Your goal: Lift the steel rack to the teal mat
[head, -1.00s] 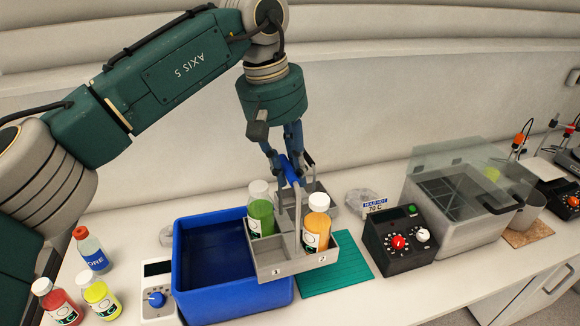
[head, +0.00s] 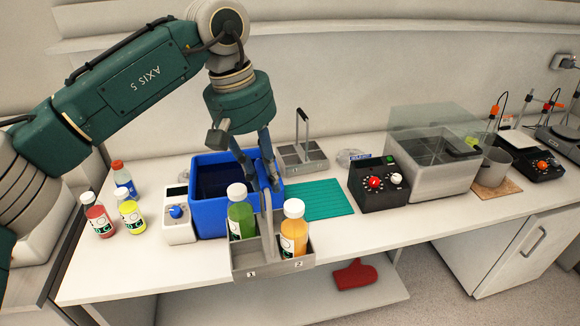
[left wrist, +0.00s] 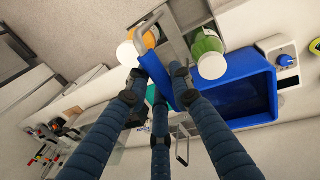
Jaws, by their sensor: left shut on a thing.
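The steel rack (head: 273,262) is a grey divided carrier with a green bottle (head: 240,215) and an orange bottle (head: 293,232) in it. My left gripper (head: 262,184) is shut on its handle from above; the left wrist view shows the fingers around the handle's blue grip (left wrist: 155,80). The rack appears held in the air near the bench's front edge, in front of the blue tub (head: 212,219). It looks roughly level. The teal mat (head: 318,200) lies flat on the bench behind and right of the rack, bare where it shows. My right gripper is out of view.
A second grey rack (head: 301,158) with a dark handle stands behind the mat. A black control box (head: 380,186) and a clear-lidded bath (head: 440,170) are right of the mat. A scale (head: 179,222) and several bottles stand left of the tub. A red mitt (head: 355,275) lies below.

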